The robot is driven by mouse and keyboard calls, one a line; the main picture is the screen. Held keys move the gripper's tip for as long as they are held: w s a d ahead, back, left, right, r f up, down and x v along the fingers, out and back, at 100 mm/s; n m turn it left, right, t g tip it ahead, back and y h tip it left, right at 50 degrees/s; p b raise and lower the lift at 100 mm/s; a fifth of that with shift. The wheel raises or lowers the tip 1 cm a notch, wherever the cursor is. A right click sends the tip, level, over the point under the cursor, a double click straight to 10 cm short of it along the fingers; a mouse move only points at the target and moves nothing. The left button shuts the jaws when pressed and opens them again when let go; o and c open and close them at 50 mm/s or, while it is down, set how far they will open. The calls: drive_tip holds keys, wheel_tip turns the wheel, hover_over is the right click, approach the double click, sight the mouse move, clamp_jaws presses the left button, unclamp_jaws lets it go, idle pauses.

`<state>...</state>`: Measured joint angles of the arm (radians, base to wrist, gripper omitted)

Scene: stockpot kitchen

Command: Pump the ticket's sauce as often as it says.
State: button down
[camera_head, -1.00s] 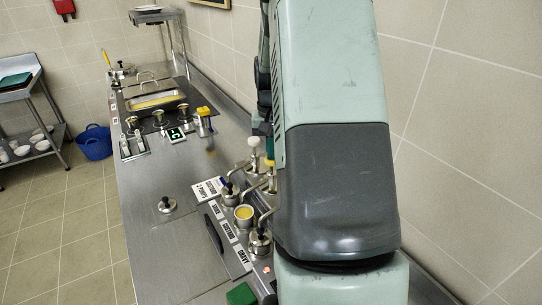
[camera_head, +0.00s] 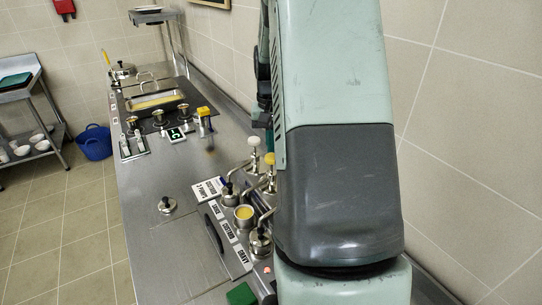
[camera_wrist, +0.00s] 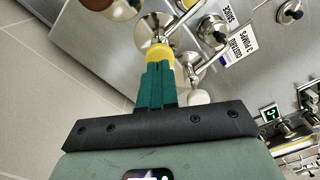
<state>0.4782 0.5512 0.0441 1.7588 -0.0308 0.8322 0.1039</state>
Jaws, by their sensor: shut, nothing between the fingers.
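The ticket (camera_head: 208,189) lies on the counter beside the sauce pumps. It also shows in the wrist view (camera_wrist: 240,47), where it seems to read custard, 3 pumps; the digit is small. The yellow-topped pump (camera_head: 269,158) stands behind the pot of yellow sauce; its knob (camera_wrist: 158,51) is just beyond my fingertips in the wrist view. The white-topped pump (camera_head: 254,141) stands beside it, also in the wrist view (camera_wrist: 198,97). My gripper (camera_wrist: 159,68) is shut and empty, with its teal fingers over the yellow knob. In the head view, the fingers show just above the knob. Contact is unclear.
An open pot of yellow sauce (camera_head: 244,213) and several dark-knobbed lids stand near the pumps. A green block (camera_head: 241,294) is at the near edge. The counter left of the pots is mostly clear.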

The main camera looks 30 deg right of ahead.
drive_tip(key=shift+r, duration=0.1)
idle(0.4)
drive_tip(key=shift+r, duration=2.4)
drive_tip(key=s+a+r+n+t, duration=0.15)
drive_tip(key=s+a+r, duration=0.25)
drive_tip(key=a+r, duration=0.4)
drive_tip(key=s+a+r+n+t, duration=0.2)
drive_tip(key=s+a, duration=0.4)
drive_tip(key=s, duration=0.4)
drive_tip(key=s+a+r+n+t, duration=0.2)
drive_tip(key=s+a+r+n, duration=0.1)
drive_tip(key=s+a, duration=0.4)
drive_tip(key=s+r, duration=0.1)
drive_tip(key=s, duration=0.2)
drive_tip(key=shift+a+r, duration=0.25)
drive_tip(key=shift+r, duration=0.05)
drive_tip(key=shift+w, duration=0.1)
